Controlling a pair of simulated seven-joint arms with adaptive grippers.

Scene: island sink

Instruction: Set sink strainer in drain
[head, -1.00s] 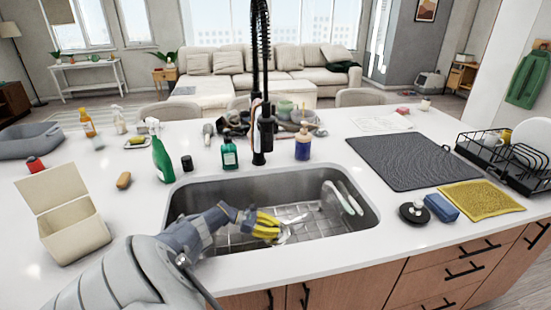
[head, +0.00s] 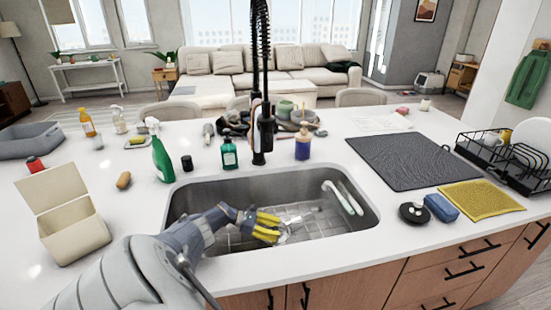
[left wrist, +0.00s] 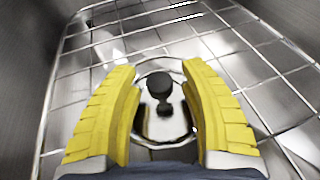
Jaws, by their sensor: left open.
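My left gripper (head: 268,226) is down inside the sink (head: 190,200), above the wire rack on its floor. Its yellow fingers are apart in the left wrist view (left wrist: 165,115). Between and beyond them is a shiny round metal piece with a black knob (left wrist: 159,85), which looks like the sink strainer (left wrist: 160,125). The fingers do not visibly touch the knob. The strainer lies at the rack's round opening. I cannot tell whether it is seated flat in the drain, as its rim is partly hidden by the fingers. My right gripper is not in view.
The black faucet (head: 262,130) stands behind the sink. White-handled items (head: 345,197) lean at the sink's right end. A black round stopper-like item (head: 413,213) and blue sponge (head: 441,208) lie right of it. A green spray bottle (head: 161,158) stands at the back left.

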